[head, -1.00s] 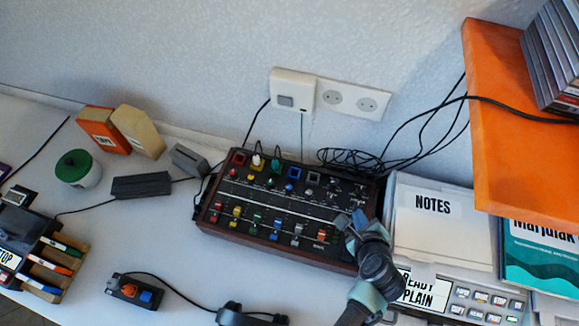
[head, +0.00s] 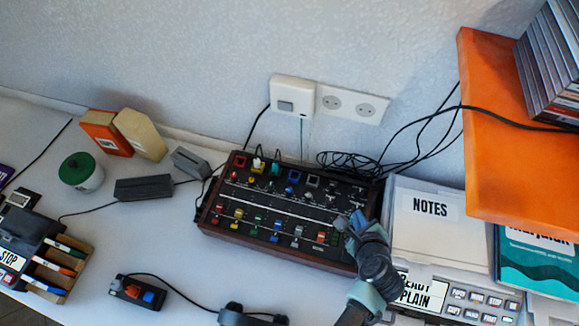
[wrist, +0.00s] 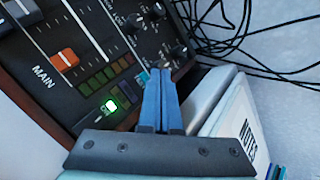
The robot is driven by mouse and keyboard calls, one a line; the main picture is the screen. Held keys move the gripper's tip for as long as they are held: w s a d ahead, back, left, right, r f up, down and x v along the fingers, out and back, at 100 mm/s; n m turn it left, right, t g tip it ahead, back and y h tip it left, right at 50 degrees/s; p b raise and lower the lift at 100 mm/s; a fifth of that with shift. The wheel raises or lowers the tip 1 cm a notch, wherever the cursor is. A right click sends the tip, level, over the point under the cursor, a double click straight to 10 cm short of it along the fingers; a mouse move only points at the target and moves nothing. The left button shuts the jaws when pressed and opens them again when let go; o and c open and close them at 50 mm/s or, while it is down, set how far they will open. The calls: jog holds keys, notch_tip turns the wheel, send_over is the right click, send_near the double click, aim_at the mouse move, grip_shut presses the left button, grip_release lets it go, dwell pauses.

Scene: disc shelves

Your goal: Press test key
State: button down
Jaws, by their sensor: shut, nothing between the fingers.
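The mixer (head: 280,212) is a dark panel with wooden sides, knobs and coloured sliders. My gripper (head: 351,219) is over its right end, shut and empty. In the wrist view, the blue fingers of my gripper (wrist: 158,73) are closed together over the panel's edge area. A small cyan key (wrist: 143,77) lies just left of the fingertips and is partly hidden; I cannot read a label on it or tell whether the fingers touch it. A lit green light (wrist: 110,105) ends a row of dark blocks beside the orange slider marked MAIN (wrist: 66,60).
A white NOTES folder (head: 428,225) stands close to the right of my gripper. Loose black cables (head: 350,160) lie behind the mixer. An orange shelf (head: 490,140) overhangs at right. A switch box (head: 137,293) and headphones (head: 240,313) lie in front.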

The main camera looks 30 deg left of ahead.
notch_tip(320, 180, up, 6)
jog(key=p, duration=0.6)
dwell(0.7)
